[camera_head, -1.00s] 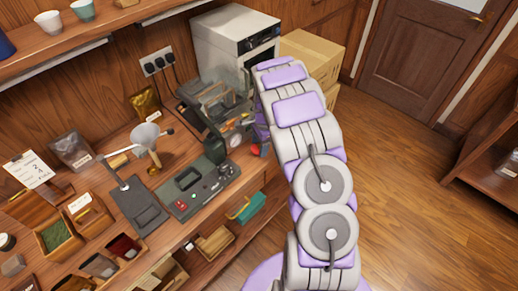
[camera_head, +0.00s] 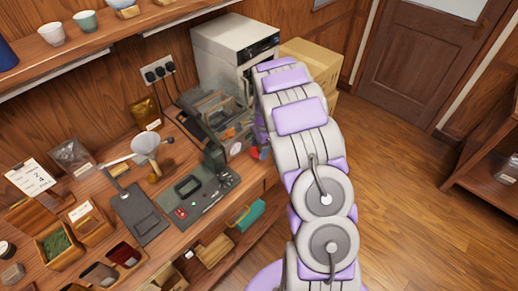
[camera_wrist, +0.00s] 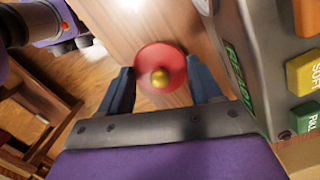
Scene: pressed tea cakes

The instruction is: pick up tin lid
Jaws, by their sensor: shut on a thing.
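The tin lid (camera_wrist: 161,70) is a round red disc with a gold knob in its middle. In the wrist view it sits between the two blue-grey fingers of my gripper (camera_wrist: 163,88), its knob facing the camera. My gripper is shut on the lid. In the head view my own arm hides most of the gripper; a small red patch (camera_head: 254,153) shows beside it at the counter's right end, and I cannot tell for sure that it is the lid.
A panel with coloured buttons (camera_wrist: 301,74) stands close right of my gripper in the wrist view. The wooden counter (camera_head: 175,240) holds a dark control unit (camera_head: 205,198), a funnel (camera_head: 145,146) and several small boxes. A white oven-like machine (camera_head: 232,38) stands behind. Open floor (camera_head: 400,170) lies to the right.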

